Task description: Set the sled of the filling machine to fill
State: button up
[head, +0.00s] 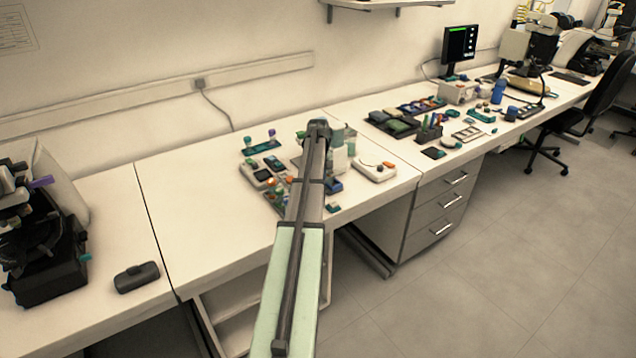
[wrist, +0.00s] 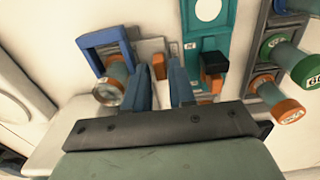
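My gripper (wrist: 158,76) shows in the wrist view as two blue fingers with a clear gap between them. A small orange tab (wrist: 158,66) shows in that gap near the fingertips, beside a pale grey plate (wrist: 150,47); no contact is visible. I cannot tell for certain which part is the filling machine's sled. In the head view my arm hides the fingers and the spot below them.
A rack of green- and orange-capped cylinders (wrist: 284,58) stands close on the right in the wrist view. In the head view, small devices crowd around my arm, including a white box (head: 374,168) on its right. The bench (head: 200,200) left of them is clear.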

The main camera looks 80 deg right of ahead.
jog(key=shift+f, duration=0.6)
grip_shut()
